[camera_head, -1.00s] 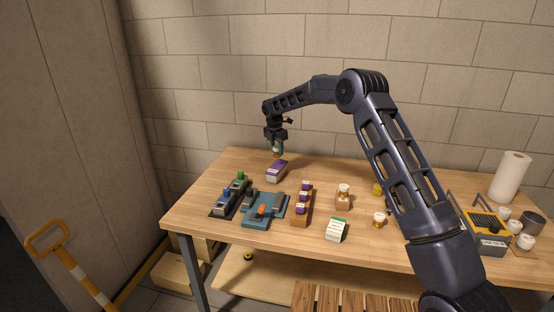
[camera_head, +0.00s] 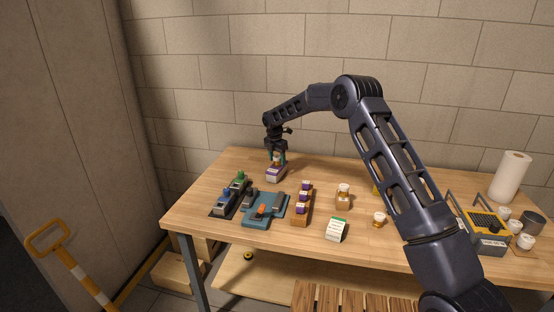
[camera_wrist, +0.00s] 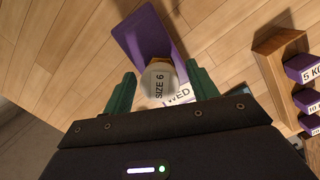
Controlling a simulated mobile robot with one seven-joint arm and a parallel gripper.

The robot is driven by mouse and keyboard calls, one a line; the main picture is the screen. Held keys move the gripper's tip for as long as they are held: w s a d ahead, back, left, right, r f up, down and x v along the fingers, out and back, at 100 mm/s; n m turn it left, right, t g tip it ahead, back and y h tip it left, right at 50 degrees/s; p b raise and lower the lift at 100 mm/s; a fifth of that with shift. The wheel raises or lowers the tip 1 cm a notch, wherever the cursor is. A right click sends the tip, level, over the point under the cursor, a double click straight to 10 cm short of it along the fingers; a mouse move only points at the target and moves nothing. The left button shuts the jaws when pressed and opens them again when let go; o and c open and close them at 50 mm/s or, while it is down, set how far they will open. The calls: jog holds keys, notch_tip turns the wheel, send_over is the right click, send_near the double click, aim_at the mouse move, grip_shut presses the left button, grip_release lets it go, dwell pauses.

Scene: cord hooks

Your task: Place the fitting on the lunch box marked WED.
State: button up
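The WED lunch box (camera_head: 276,173) has a purple lid and a white front, and stands at the back left of the table. Its purple lid (camera_wrist: 146,35) and part of its WED label show in the wrist view. The fitting (camera_wrist: 159,82), with a pale cap marked SIZE 6 and a brass-coloured edge, appears to stand upright on the lid near the labelled side. My gripper (camera_wrist: 162,92) is open, with a green finger on each side of the fitting and visible gaps between. In the head view my gripper (camera_head: 277,159) is low over the box.
A wooden rack (camera_head: 300,219) with several purple-topped weights stands to the right of the box. A blue fixture (camera_head: 259,222) and a dark tray with coloured parts lie in front.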

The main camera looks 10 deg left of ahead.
aim_at(275, 157)
notch_tip(275, 157, up, 12)
jog(key=s, duration=0.1)
jog(key=shift+s+a, duration=0.15)
jog(key=shift+a, duration=0.2)
jog(key=shift+r, duration=0.2)
